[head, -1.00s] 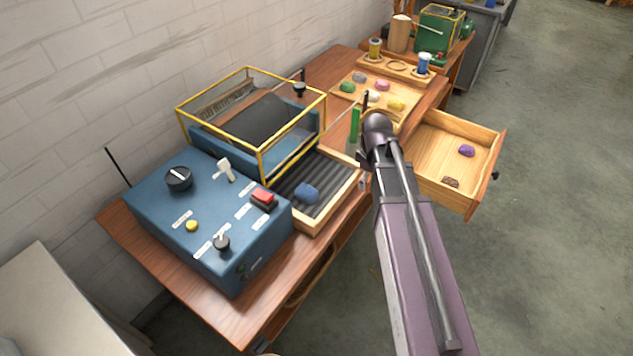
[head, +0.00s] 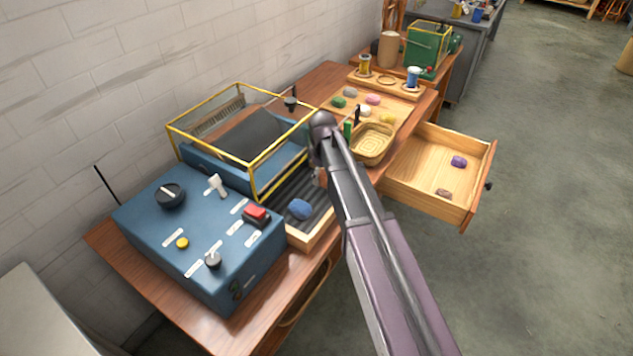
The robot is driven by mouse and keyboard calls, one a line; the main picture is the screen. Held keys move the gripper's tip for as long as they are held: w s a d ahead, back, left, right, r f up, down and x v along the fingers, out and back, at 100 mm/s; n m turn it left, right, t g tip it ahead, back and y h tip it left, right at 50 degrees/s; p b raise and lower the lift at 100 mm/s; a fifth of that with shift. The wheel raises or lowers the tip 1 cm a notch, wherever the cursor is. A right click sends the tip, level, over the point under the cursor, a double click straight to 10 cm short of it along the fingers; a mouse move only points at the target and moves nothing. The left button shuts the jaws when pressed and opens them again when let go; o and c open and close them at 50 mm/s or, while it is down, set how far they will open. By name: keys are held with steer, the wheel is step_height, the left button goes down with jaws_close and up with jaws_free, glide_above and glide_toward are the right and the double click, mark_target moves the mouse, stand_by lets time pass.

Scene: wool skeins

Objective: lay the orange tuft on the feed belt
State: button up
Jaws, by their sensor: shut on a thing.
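The feed belt (head: 315,208) is a dark ribbed bed in a pale wooden frame, at the front of the blue machine. A blue tuft (head: 299,209) lies on its near end. My arm reaches in from the lower right and hides part of the belt's right side. Only a small grey part of my gripper (head: 317,177) shows, low beside the arm's end, over the far right part of the belt. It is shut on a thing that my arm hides. I see no orange tuft in the open; its place is hidden.
A yellow-framed guard (head: 254,197) stands over the machine behind the belt. The blue control box (head: 200,262) is at left.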

steer(key=shift+w+a, duration=0.2)
steer(key=shift+w+a, duration=0.3)
steer(key=shift+w+a+f, duration=0.15)
steer(key=shift+a+f, duration=0.1)
steer(key=shift+f+b, duration=1.6)
steer(key=shift+b, duration=0.25)
steer(key=shift+f, duration=0.1)
steer(key=o, duration=0.6)
steer(key=shift+r, duration=0.2)
step_height(320, 180, up, 12)
steer(key=p, duration=1.2)
